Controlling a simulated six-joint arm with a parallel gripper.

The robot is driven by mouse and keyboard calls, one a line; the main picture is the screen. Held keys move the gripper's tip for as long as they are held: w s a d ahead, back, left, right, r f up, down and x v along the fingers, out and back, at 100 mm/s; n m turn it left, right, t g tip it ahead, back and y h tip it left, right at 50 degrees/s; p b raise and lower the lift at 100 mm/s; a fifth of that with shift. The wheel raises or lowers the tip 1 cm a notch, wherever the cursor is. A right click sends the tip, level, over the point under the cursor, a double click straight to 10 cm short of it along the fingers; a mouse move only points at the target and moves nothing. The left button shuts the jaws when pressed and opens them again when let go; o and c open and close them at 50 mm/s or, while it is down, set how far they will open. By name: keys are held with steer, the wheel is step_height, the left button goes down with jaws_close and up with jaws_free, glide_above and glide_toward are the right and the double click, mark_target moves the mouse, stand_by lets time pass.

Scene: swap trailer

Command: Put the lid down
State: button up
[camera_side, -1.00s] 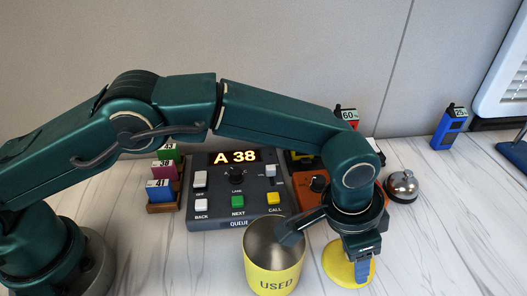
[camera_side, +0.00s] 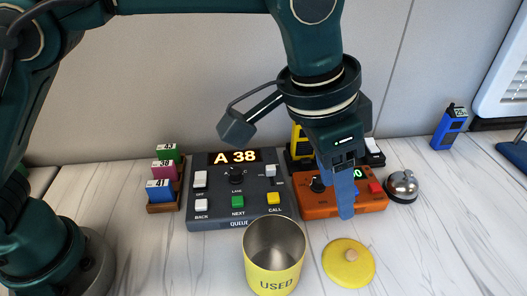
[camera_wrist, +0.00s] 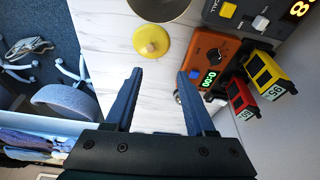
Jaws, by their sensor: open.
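The yellow lid (camera_side: 349,265) with a small wooden knob lies flat on the white marbled counter, just right of the USED bin. The lid also shows in the wrist view (camera_wrist: 149,47). The yellow USED bin (camera_side: 272,275) stands upright with its top open and its grey inside visible. My gripper (camera_side: 346,212) is raised above and behind the lid, in front of the orange device, and touches neither lid nor bin. In the wrist view its blue fingers (camera_wrist: 162,74) are apart with nothing between them.
A grey queue console (camera_side: 212,214) stands behind the bin. An orange timer box (camera_side: 372,203) stands behind the lid, with a silver bell (camera_side: 402,187) to its right. Numbered blocks (camera_side: 160,190) stand at left. Counter right of the lid is clear.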

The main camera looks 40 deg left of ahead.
steer(key=s+a+r+n+t, duration=0.1)
steer(key=s+a+r+n, duration=0.15)
steer(key=a, duration=0.55)
steer(key=s+a+r+n+t, duration=0.1)
steer(key=a+r+n, duration=0.15)
steer(key=a, duration=0.55)
steer(key=s+a+f+n+y, duration=0.1)
steer(key=s+a+f, duration=0.1)
steer(key=s+a, duration=0.2)
steer(key=s+a+f+n+t+y, duration=0.1)
steer(key=s+a+f+n, duration=0.1)
steer(key=s+a, duration=0.2)
steer(key=shift+s+a+f, duration=0.3)
steer(key=shift+s+a, duration=0.1)
steer(key=shift+s, duration=0.25)
